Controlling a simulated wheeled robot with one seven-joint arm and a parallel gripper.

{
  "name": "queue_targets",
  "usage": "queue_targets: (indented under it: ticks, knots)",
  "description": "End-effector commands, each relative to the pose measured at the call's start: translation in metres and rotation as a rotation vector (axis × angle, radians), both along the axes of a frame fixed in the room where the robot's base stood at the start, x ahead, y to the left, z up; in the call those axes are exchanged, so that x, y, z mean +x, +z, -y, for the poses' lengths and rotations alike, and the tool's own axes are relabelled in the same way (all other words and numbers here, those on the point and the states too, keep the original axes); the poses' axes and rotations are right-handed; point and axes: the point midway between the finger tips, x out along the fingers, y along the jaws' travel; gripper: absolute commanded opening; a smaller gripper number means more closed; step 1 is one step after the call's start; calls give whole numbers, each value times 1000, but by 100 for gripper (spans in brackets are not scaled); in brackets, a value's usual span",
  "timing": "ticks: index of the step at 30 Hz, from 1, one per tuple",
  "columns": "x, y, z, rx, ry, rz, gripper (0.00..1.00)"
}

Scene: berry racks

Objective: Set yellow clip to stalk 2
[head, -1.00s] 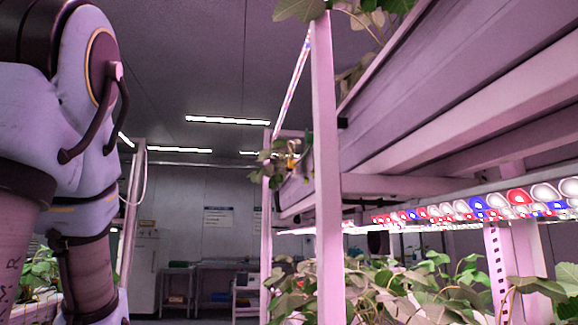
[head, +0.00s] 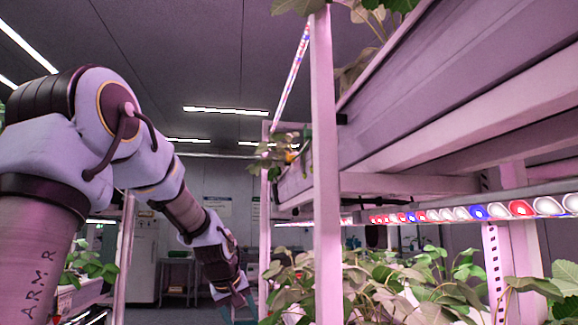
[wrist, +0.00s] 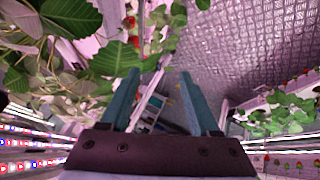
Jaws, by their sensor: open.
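My gripper (head: 238,306) is low in the middle of the head view, left of the rack's front post. In the wrist view its two teal fingers (wrist: 157,88) are apart, with nothing between them. A small yellow-orange spot (head: 291,156) shows among leaves high on the rack, well above my gripper; it may be the yellow clip, but it is too small to be sure. Leafy plants and a red strawberry (wrist: 131,22) show beyond the fingers in the wrist view. I cannot tell which stalk is stalk 2.
A pink rack post (head: 325,180) stands right of my gripper. Plants (head: 400,290) fill the lower shelf under an LED strip (head: 478,211). An upper trough (head: 450,85) hangs at right. Another planted rack is at left. A white cabinet (head: 145,262) stands at the back.

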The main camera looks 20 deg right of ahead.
Motion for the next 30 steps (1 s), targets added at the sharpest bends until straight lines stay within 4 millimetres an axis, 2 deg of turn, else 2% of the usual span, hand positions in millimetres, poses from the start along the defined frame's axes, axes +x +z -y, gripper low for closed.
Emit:
queue_targets:
  ticks: [1,3,5,8,9,13,15,18,21,23,30]
  knots:
    - [14,30,25,-72,6,21,62]
    - [29,70,57,-179,17,41,62]
    - [40,108,82,-276,28,53,62]
    - [54,176,114,-449,50,63,62]
    - [59,205,122,-523,60,63,62]
    - [73,301,134,-768,96,46,62]
    - [79,348,130,-889,115,32,62]
    - [85,401,117,-1034,138,8,62]
    - [90,435,103,-1130,154,-10,62]
    - [92,447,98,-1165,160,-19,62]
    - [97,458,99,-1190,165,-26,62]
